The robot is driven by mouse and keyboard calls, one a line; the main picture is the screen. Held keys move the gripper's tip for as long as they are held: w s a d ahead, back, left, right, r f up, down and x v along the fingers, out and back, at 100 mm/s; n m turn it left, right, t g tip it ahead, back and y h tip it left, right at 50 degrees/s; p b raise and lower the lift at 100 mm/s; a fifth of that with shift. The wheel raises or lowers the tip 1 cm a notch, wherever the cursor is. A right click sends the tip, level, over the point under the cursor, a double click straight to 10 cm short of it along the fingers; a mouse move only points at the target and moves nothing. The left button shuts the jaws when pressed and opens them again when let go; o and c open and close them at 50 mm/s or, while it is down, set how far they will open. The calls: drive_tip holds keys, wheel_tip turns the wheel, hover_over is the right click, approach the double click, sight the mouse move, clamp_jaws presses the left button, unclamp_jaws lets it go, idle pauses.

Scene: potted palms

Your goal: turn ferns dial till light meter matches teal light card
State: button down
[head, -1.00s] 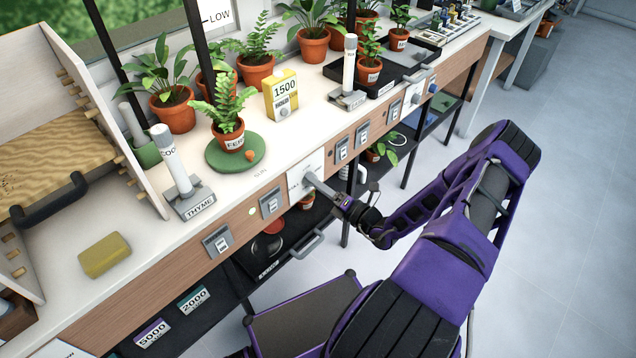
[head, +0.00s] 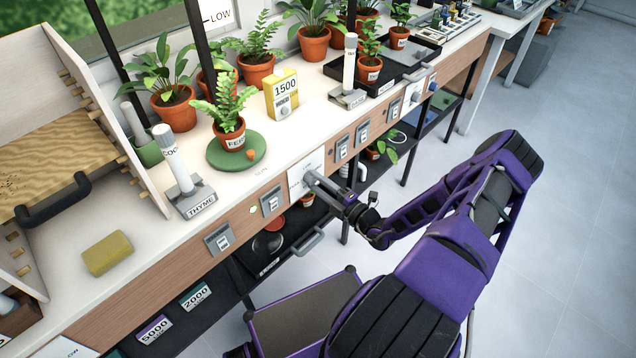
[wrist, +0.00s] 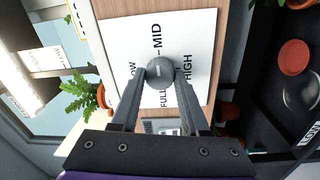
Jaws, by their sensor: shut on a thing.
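The dial is a round grey knob (wrist: 160,69) on a white plate (head: 297,186) marked LOW, MID, HIGH and FULL, on the bench's wooden front below the fern. My gripper (head: 312,179) is shut on the knob, one finger on each side in the wrist view (wrist: 160,74). The potted fern (head: 229,125) stands on a round green mat (head: 218,162). The yellow light meter (head: 283,94) stands on the bench behind it and reads 1500. The teal light card (head: 195,297), reading 2000, is low under the bench, beside a purple 5000 card (head: 154,329).
A grey post labelled THYME (head: 190,190) and a yellow sponge-like block (head: 107,253) are on the bench at left. Grey switches (head: 272,202) line the front either side of the plate. A dark shelf (head: 285,250) lies below. The floor at right is clear.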

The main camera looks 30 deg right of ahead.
idle(0.4)
drive_tip(key=shift+c, duration=2)
unclamp_jaws()
drive_tip(key=v, duration=1.7)
drive_tip(key=shift+s, duration=0.25)
